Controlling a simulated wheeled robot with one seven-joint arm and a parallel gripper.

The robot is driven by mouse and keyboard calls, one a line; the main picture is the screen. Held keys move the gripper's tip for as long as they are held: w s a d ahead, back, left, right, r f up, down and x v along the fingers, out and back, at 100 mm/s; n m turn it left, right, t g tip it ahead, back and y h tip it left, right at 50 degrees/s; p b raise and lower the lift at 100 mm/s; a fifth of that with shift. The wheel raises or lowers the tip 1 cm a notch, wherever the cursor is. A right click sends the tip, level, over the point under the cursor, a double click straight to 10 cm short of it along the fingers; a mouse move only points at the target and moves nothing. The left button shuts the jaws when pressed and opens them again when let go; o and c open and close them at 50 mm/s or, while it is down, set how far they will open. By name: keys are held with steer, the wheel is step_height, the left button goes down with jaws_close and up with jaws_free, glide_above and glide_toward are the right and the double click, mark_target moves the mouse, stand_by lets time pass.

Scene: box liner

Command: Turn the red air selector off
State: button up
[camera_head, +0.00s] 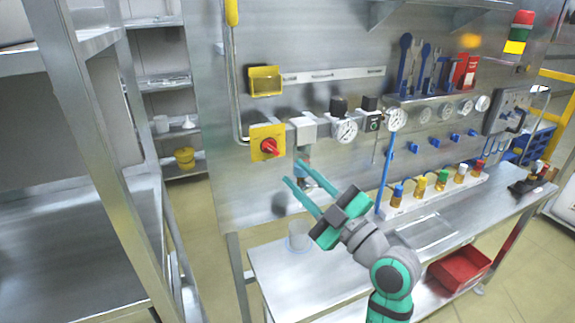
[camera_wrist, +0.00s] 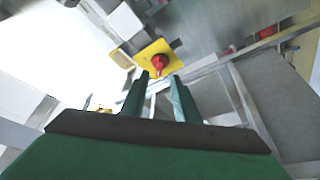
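The red air selector (camera_head: 269,147) is a red knob on a yellow square plate (camera_head: 257,154), mounted on the upright metal panel left of the gauges. It also shows in the wrist view (camera_wrist: 159,63), above and just beyond my fingertips. My gripper (camera_head: 296,172) is open, with its two teal fingers apart and nothing between them. In the head view the fingertips are a little right of and below the knob. In the wrist view the fingers (camera_wrist: 155,82) point toward the knob, and I see no contact.
A grey block (camera_head: 303,130) and gauges (camera_head: 345,131) sit right of the selector. A yellow holder (camera_head: 264,81) is above it. A blue rod (camera_head: 386,172) hangs right of my gripper. A metal bench (camera_head: 270,268) lies below, with a clear cup (camera_head: 298,240). A shelf rack (camera_head: 105,190) stands left.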

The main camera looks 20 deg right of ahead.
steer(key=v, duration=0.3)
steer(key=shift+s, duration=0.15)
stand_by(0.4)
